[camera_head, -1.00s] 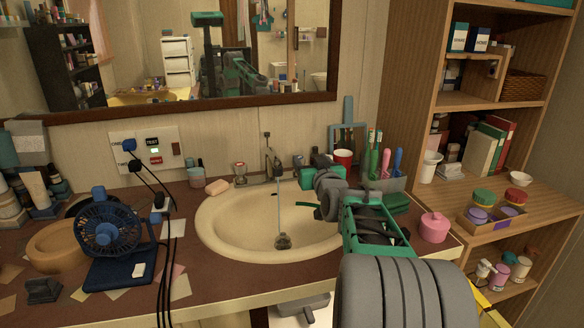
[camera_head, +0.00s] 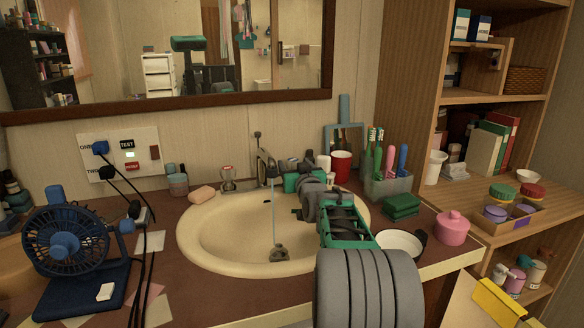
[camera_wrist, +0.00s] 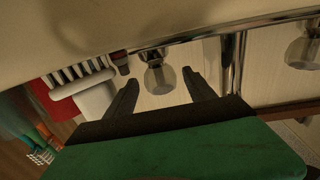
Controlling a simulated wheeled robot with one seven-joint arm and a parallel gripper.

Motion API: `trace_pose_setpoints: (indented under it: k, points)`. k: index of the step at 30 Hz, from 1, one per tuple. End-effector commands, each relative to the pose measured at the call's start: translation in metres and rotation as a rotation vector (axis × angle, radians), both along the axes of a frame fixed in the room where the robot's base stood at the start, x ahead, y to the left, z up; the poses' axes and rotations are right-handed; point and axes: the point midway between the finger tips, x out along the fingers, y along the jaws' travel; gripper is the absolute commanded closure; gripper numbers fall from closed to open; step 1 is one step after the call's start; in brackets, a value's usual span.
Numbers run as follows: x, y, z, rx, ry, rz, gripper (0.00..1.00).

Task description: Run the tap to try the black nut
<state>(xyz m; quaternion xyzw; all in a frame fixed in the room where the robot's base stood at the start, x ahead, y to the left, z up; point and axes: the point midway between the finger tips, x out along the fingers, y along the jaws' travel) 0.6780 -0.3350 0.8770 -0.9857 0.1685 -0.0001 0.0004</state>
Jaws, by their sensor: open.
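The chrome tap (camera_head: 264,163) stands at the back of the cream basin (camera_head: 190,238). A thin stream of water (camera_head: 273,215) falls from its spout to the drain (camera_head: 278,254). My gripper (camera_wrist: 160,78) is open, its two fingers on either side of a clear tap knob (camera_wrist: 158,77) in the wrist view; I cannot tell whether they touch it. The other knob (camera_head: 228,176) stands left of the spout, also seen in the wrist view (camera_wrist: 302,52). My arm hides the knob at my gripper in the head view. I cannot clearly make out the black nut.
A red cup (camera_head: 341,162) and a toothbrush holder (camera_head: 388,186) stand close right of my arm. A pink jar (camera_head: 452,228) and white dish (camera_head: 400,244) are at the counter's right. A blue fan (camera_head: 68,245) and hanging cables (camera_head: 150,215) are at left.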

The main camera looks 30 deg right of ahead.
Motion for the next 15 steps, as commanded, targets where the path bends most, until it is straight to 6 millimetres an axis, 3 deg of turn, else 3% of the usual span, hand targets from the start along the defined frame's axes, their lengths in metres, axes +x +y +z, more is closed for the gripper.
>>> trace_pose_setpoints:
  k: [3, 11, 15]
  points:
    - [0.0124, -0.003, -0.0011, -0.001, 0.001, 0.002, 0.37]
    - [0.0155, -0.002, 0.0001, -0.001, 0.001, 0.003, 0.37]
    - [0.0154, -0.0019, 0.0001, -0.001, 0.001, 0.003, 0.48]
